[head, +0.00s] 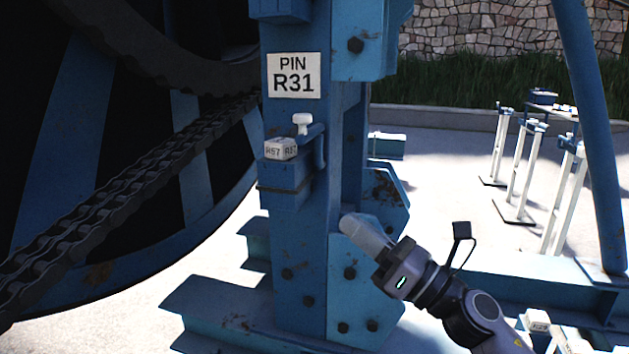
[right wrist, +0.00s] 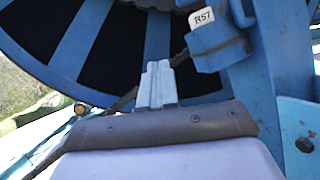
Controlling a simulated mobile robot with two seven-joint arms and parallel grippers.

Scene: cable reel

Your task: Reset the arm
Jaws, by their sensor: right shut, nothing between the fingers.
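My right gripper (head: 362,230) is in front of the lower part of the blue reel stand post (head: 300,200) in the head view. Its pale fingers point up and left towards the post; I cannot tell whether they touch it. In the right wrist view the fingers of my right gripper (right wrist: 157,85) are together with nothing between them. A white block marked R57 (head: 280,149) sits on a blue bracket on the post, and it also shows in the right wrist view (right wrist: 202,17). A white T-shaped knob (head: 302,121) stands beside it. My left gripper is not in view.
A sign reading PIN R31 (head: 294,75) is on the post. The large blue reel with a chain (head: 130,190) fills the left. A blue slanted strut (head: 598,140) stands at the right. White-legged stands (head: 520,170) are behind on open pale ground.

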